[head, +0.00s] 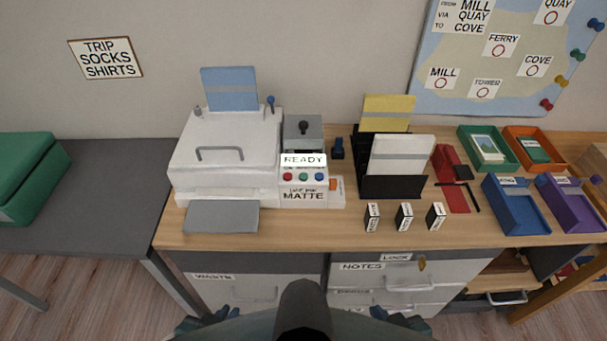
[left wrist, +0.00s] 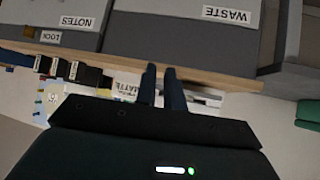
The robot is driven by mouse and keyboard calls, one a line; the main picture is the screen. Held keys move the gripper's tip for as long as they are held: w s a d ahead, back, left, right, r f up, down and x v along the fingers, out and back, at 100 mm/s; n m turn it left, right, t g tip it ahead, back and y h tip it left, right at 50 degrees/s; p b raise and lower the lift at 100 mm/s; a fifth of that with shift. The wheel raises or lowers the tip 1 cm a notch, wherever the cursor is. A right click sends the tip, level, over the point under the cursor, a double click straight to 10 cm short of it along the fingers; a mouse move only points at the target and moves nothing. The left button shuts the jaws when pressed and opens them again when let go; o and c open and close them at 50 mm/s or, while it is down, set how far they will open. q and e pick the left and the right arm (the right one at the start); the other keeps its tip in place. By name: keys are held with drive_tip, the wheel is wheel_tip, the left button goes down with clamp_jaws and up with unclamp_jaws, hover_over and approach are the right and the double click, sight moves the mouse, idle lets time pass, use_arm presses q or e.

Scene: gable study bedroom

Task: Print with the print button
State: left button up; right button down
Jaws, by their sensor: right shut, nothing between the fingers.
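The white printer (head: 225,150) stands on the wooden desk, with blue sheets (head: 230,88) upright in its rear feed and a grey tray (head: 222,219) in front. Its panel has a lit display (head: 303,160) reading READY. Below it are a red button (head: 287,176), a green button (head: 303,177) and a blue button (head: 319,176); their small lettering is unreadable. A label (head: 303,196) below reads MATTE. My left gripper (head: 205,318) is low before the desk, apart from the printer; its fingers (left wrist: 160,70) look shut and empty. My right gripper (head: 400,318) is low too, shut and empty.
Paper holders (head: 395,187), small dark blocks (head: 404,217), a red stapler-like item (head: 451,180) and coloured trays (head: 515,205) fill the desk's right. Drawers (head: 385,280) lie below the front edge. A grey table (head: 90,190) with a green box (head: 30,175) stands left.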

use_arm(q)
clamp_jaws()
drive_tip(key=shift+a, duration=0.1)
idle(1.2)
